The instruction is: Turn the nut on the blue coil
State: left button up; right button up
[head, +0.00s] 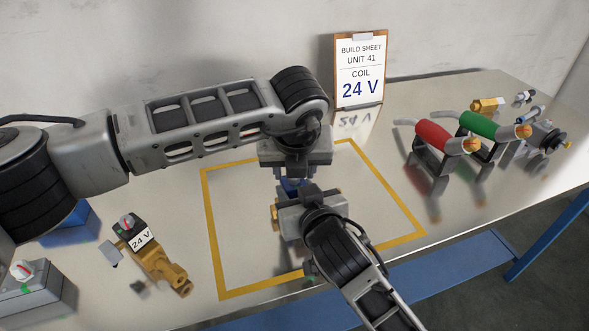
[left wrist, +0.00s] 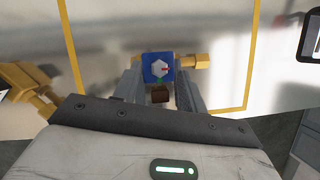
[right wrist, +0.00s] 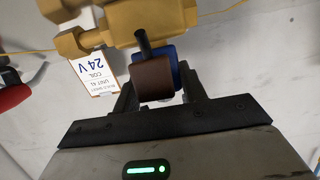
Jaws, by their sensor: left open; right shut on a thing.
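The blue coil (head: 293,186) sits on a brass valve body (head: 275,213) between my two grippers, mostly hidden in the head view. In the left wrist view the blue coil (left wrist: 148,76) shows its white hex nut (left wrist: 160,68) with a red mark. My left gripper (head: 293,166) is open, its fingers (left wrist: 160,92) on either side of the coil; contact with the nut cannot be told. My right gripper (head: 297,196) is shut on the blue coil; its fingers (right wrist: 158,92) flank the coil and its brown block (right wrist: 152,80). The brass body (right wrist: 150,22) lies just beyond.
A second brass valve (head: 165,268) with a dark coil labelled 24 V lies left of the yellow square (head: 209,225). A build sheet (head: 359,72) reading 24 V stands behind. A grey box (head: 35,292) is front left.

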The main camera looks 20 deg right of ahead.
pick_arm(q)
jog(key=v, duration=1.1)
jog(key=shift+s, duration=0.15)
pick_arm(e)
jog(key=o, duration=1.5)
jog(key=shift+c, duration=0.2)
